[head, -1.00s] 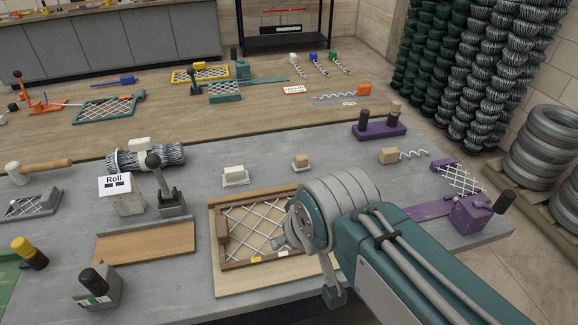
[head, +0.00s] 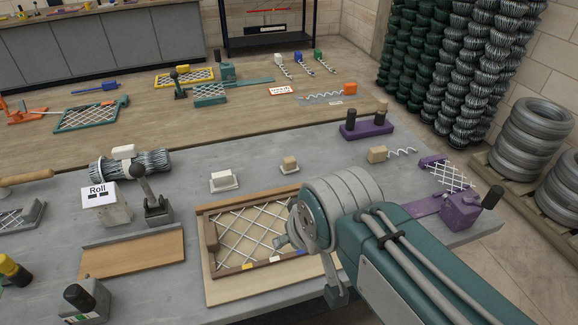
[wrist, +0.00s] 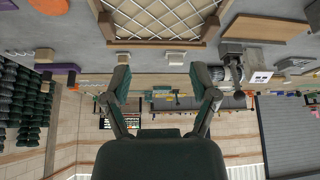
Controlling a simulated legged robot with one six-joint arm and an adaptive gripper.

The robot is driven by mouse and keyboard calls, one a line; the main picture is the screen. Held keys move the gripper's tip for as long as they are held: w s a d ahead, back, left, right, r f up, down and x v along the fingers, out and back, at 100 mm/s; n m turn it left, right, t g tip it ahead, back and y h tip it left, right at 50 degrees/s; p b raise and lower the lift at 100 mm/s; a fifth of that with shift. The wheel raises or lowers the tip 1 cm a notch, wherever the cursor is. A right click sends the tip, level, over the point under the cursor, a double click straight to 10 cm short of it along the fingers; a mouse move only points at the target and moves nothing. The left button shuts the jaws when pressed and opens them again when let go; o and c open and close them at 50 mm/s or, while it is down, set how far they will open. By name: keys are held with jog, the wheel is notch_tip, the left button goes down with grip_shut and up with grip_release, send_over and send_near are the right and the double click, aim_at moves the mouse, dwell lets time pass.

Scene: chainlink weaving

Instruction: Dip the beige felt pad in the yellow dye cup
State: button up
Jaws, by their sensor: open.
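A small beige block (head: 289,164), which looks like the felt pad, sits on a light base on the grey bench, beyond the mesh frame. In the wrist view, which is upside down, it seems to be the block (wrist: 123,57) near one fingertip. My gripper (wrist: 160,78) is open and empty, its two fingers spread wide. In the head view my arm hides most of the gripper. No yellow dye cup is clearly recognisable. A dark object with a yellow top (head: 8,265) is cut off at the left edge.
A wooden frame with wire mesh (head: 205,285) lies beside my arm. A white block (head: 222,180) stands left of the beige one. A lever tool (head: 157,212), a Roll sign (head: 98,190) and a purple crank device (head: 463,210) also stand on the bench.

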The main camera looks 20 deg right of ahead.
jog(key=shift+o, duration=1.3)
jog(key=shift+w+r, duration=0.15)
jog(key=shift+w, duration=0.05)
jog(key=w+d+r+g, duration=0.2)
jog(key=w+r, duration=0.2)
jog(key=w, duration=0.7)
jog(key=g, duration=0.4)
send_over(289, 159)
notch_tip(289, 159, down, 14)
jog(key=shift+m, duration=0.3)
notch_tip(289, 159, down, 10)
jog(key=shift+w+d+f, duration=0.1)
jog(key=shift+f, duration=0.1)
